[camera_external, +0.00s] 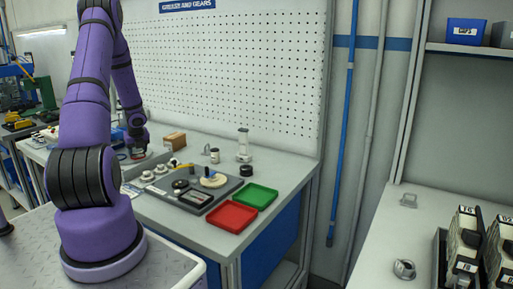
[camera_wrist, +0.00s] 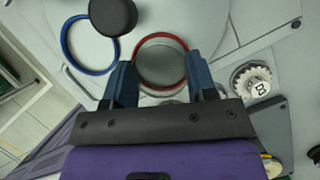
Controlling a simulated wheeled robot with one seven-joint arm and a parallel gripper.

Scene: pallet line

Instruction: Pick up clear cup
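In the wrist view, a round red rim (camera_wrist: 182,44) with a see-through or grey middle lies between the two fingers of my gripper (camera_wrist: 159,62). I cannot tell whether it is the clear cup or a loose ring. The fingers are apart, one at each side of it, and whether they touch it is unclear. In the outside view, my gripper (camera_external: 137,147) is low over the far left of the workbench (camera_external: 205,235), with a small reddish rim under it. No other clear cup can be made out for certain.
A blue ring (camera_wrist: 67,47) and a dark round knob (camera_wrist: 113,15) lie left of the red rim; a pale gear (camera_wrist: 252,80) is at right. The bench also holds a green tray (camera_external: 254,195), a red tray (camera_external: 231,217), a cardboard box (camera_external: 175,141) and a bottle (camera_external: 243,145).

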